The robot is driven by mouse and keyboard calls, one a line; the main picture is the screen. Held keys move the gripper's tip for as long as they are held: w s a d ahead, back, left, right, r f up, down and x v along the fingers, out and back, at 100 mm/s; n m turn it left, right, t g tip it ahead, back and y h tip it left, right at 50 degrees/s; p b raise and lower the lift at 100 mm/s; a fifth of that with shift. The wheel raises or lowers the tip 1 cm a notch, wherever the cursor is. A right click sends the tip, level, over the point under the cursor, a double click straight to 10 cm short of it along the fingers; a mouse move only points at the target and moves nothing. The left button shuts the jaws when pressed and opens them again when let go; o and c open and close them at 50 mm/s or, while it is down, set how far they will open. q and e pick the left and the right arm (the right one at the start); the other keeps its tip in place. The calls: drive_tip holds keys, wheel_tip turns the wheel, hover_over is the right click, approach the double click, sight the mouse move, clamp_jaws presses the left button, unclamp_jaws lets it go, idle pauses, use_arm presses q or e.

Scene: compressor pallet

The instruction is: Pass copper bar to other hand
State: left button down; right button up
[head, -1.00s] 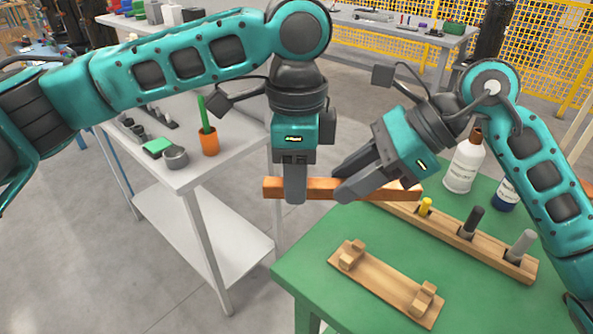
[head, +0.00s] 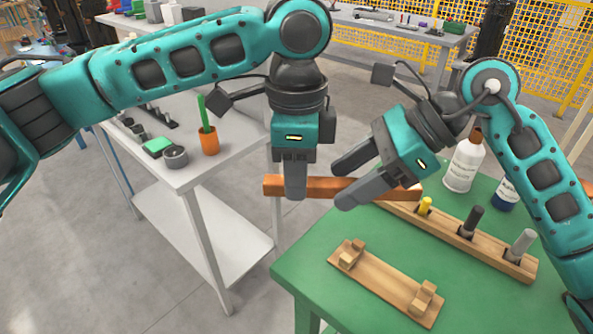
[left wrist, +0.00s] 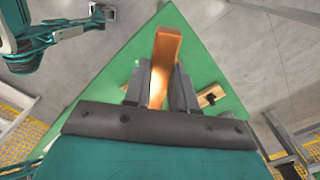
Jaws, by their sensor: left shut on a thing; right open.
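The copper bar (head: 318,187) is a long orange-brown bar held level above the left edge of the green table. My left gripper (head: 295,190) points down and is shut on the bar near its left end. The left wrist view also shows the bar (left wrist: 165,50) running up between the left fingers (left wrist: 158,90). My right gripper (head: 340,185) is open. In the head view its fingers appear above and below the bar, right of the left gripper. The lower finger hides part of the bar; whether they touch is not clear.
The green table (head: 310,270) carries a wooden cradle (head: 385,283), a wooden block with several pegs (head: 450,235), a white bottle (head: 464,165) and a dark blue bottle (head: 505,195). A white side table (head: 225,155) at left holds an orange cup (head: 209,142) and small parts.

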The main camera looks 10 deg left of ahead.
drive_tip(key=v, duration=1.2)
drive_tip(key=shift+a, duration=0.1)
